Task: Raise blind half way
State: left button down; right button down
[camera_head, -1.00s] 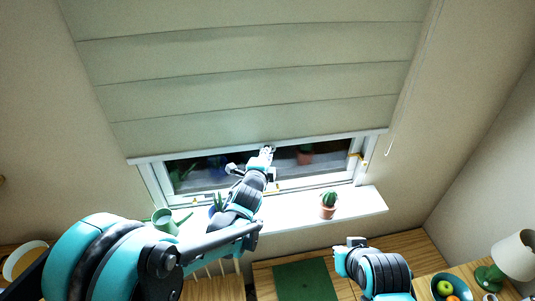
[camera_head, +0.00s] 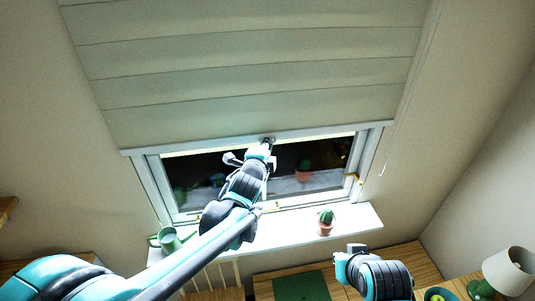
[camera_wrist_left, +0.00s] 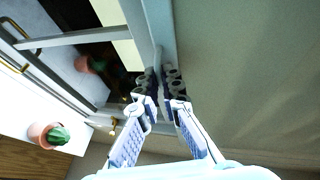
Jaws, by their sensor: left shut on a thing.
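The pale green fabric blind (camera_head: 250,75) hangs over the upper window in the head view, with a white bar (camera_head: 190,146) along its lower edge. The window (camera_head: 315,165) shows below the bar. My left gripper (camera_head: 268,142) is at the middle of that bar, shut on it. In the left wrist view the two fingers (camera_wrist_left: 162,84) close on either side of the bar (camera_wrist_left: 158,30), with the blind fabric (camera_wrist_left: 250,60) to the right. My right gripper (camera_head: 357,249) is low at the right, away from the blind; its finger gap is not clear.
A cactus in a pot (camera_head: 326,221) and a green watering can (camera_head: 169,239) stand on the white sill (camera_head: 290,222). A thin cord (camera_head: 395,130) hangs right of the blind. A lamp (camera_head: 508,270) stands at the lower right. The wall beside the window is clear.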

pick_arm(q)
jog(key=p, duration=0.4)
send_near(271, 114)
jog(key=x, duration=0.5)
jog(key=shift+f, duration=0.1)
jog(key=c, duration=2)
grip_release()
jog(key=shift+s, duration=0.1)
jog(key=v, duration=1.2)
jog(key=shift+f, duration=0.1)
